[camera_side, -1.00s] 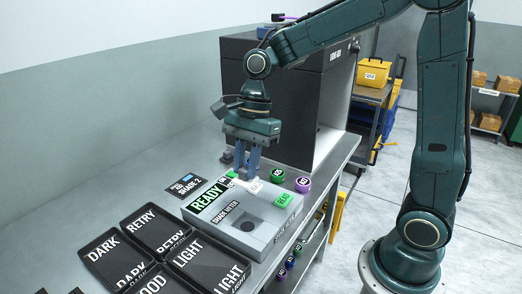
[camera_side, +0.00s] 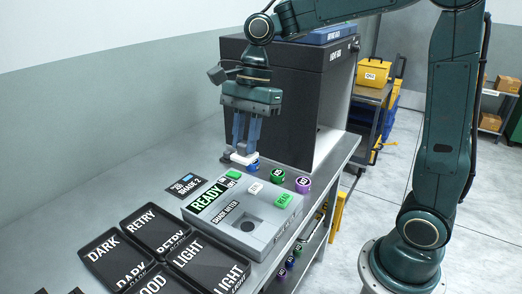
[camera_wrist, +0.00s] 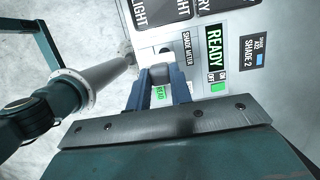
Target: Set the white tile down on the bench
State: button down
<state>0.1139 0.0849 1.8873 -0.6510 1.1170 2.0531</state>
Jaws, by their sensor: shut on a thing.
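My gripper (camera_side: 243,150) is shut on the white tile (camera_side: 239,158), a small pale piece at its fingertips in the side view. The tile is partly hidden by the blue fingers. It appears above the far edge of the shade meter (camera_side: 262,238); its height over the bench (camera_side: 140,185) is hard to tell. In the wrist view, my gripper (camera_wrist: 160,80) points toward the meter, and I cannot clearly make out the tile there.
The meter's screen (camera_side: 207,197) reads READY. Green (camera_side: 278,175) and purple (camera_side: 303,184) labelled pots stand at its right. Black trays (camera_side: 115,255) fill the front left. A dark light box (camera_side: 270,100) stands behind. Bench at left is clear, beyond a shade card (camera_side: 186,185).

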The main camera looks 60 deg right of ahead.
jog(key=w+d+f+m+t, duration=0.1)
jog(key=w+d+m, duration=0.3)
jog(key=w+d, duration=0.4)
jog(key=w+d+f+m+t+h, duration=0.1)
jog(key=w+d+m, duration=0.4)
jog(key=w+d, duration=0.4)
jog(key=shift+w+f, duration=0.35)
jog(key=shift+w, duration=3.25)
jog(key=shift+a+f, duration=0.1)
jog(key=shift+f, duration=0.05)
notch_tip(320, 180, down, 20)
jog(key=shift+r, duration=0.15)
